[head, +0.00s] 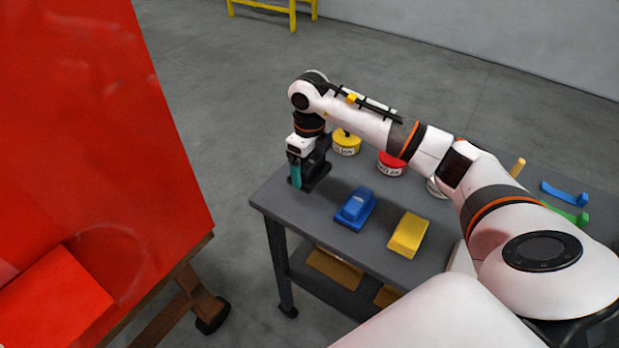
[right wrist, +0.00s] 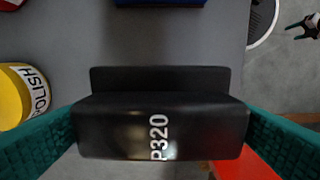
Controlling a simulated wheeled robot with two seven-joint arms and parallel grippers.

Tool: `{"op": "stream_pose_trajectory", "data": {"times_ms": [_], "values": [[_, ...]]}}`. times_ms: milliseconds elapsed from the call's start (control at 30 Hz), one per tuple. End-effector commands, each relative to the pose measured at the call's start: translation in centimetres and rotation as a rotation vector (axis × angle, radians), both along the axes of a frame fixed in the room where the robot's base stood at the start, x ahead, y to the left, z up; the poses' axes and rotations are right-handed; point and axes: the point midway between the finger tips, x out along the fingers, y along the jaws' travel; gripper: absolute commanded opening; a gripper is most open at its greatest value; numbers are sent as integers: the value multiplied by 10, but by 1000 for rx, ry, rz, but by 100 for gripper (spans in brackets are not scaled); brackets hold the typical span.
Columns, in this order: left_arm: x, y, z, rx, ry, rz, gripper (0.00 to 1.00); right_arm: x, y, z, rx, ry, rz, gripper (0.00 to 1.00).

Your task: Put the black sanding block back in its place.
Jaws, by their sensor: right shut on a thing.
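The black sanding block (head: 318,174), marked P320, is between the teal fingers of my right gripper (head: 304,177), which is shut on it. The block is at the left end of the grey table (head: 285,200), left of the blue block (head: 356,209). In the right wrist view the block (right wrist: 120,125) spans the space between both fingers. I cannot tell whether its underside touches the table. What looks like my left gripper (right wrist: 303,27) shows small at the top right of the right wrist view; its jaw state is unclear. It is not in the head view.
A yellow block (head: 409,235) lies right of the blue one. Behind stand a yellow tin (head: 346,143) and a red tin (head: 391,165), near my right forearm. Blue (head: 565,193) and green (head: 572,216) tools lie at right.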

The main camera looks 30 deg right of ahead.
Motion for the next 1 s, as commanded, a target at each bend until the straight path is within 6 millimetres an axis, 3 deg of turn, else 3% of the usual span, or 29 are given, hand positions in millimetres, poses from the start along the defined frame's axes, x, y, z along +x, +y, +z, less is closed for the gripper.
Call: {"op": "stream_pose_trajectory", "data": {"times_ms": [400,633,667,700,1000], "values": [[0,-3,12,-4,0,1,63,0,1,-45,1,0,0,72],[0,-3,11,-4,1,0,63,1,1,-50,2,-4,2,72],[0,-3,11,-4,1,0,63,0,1,-50,1,-3,2,95],[-1,-3,11,-4,1,0,63,0,1,-50,1,-3,2,100],[-1,-3,9,-4,2,-1,63,1,0,-45,0,-5,1,100]]}}
